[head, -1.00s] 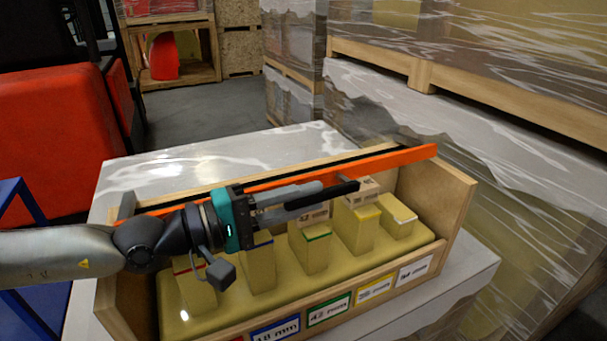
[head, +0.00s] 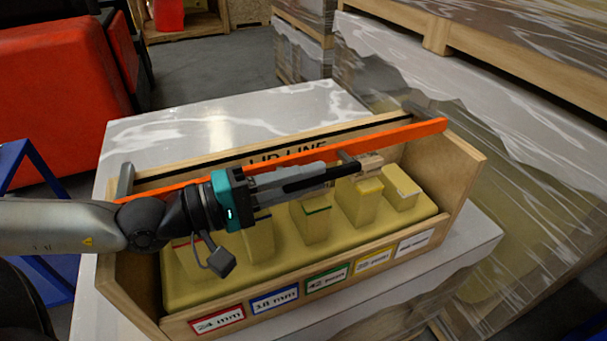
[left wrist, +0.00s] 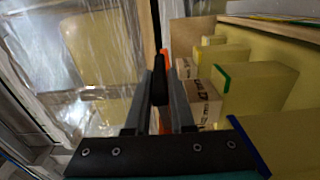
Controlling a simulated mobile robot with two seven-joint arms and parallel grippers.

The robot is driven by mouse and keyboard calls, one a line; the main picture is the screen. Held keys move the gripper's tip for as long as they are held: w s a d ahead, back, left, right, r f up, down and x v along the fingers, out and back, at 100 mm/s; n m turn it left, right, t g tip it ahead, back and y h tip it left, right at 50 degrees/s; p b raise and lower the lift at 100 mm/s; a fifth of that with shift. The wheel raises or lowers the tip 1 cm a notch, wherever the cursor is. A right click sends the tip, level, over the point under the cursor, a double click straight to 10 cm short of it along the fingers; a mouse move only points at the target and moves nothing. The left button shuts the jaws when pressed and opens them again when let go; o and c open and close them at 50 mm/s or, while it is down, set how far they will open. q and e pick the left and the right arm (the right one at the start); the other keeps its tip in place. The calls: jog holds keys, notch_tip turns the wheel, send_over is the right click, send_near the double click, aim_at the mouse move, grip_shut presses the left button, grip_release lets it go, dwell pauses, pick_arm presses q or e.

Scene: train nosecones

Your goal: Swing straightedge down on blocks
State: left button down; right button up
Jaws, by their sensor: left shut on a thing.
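The orange straightedge (head: 400,136) spans the wooden box (head: 462,185) lengthwise near its back wall; it shows as a thin orange strip in the left wrist view (left wrist: 164,54). Yellow blocks with coloured top edges stand in a row in front of it: a green-marked one (head: 316,225), a yellow-marked one (head: 361,205), a white-marked one (head: 402,190) and a blue-marked one (head: 260,242). My left gripper (head: 340,170) is shut near a small grey peg on the straightedge; its fingers hide the exact contact. My right gripper is out of view.
The box stands on a pale, film-wrapped surface (head: 240,115). Labels in millimetres, such as a red-framed one (head: 217,320), line its front. Wrapped pallets (head: 480,100) stand at right. A red object (head: 55,90) and a blue frame (head: 30,165) are at left.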

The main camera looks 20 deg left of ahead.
pick_arm(q)
jog(key=shift+s+d+r, duration=0.1)
jog(key=shift+d+r, duration=0.1)
jog(key=shift+r, duration=0.1)
jog(key=c, duration=0.9)
grip_release()
jog(key=shift+d, duration=0.2)
jog(key=shift+o, duration=0.5)
jog(key=shift+a+f, duration=0.1)
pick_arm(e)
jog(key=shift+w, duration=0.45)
pick_arm(q)
jog(key=shift+r, duration=0.35)
notch_tip(320, 180, up, 19)
jog(key=p, duration=1.4)
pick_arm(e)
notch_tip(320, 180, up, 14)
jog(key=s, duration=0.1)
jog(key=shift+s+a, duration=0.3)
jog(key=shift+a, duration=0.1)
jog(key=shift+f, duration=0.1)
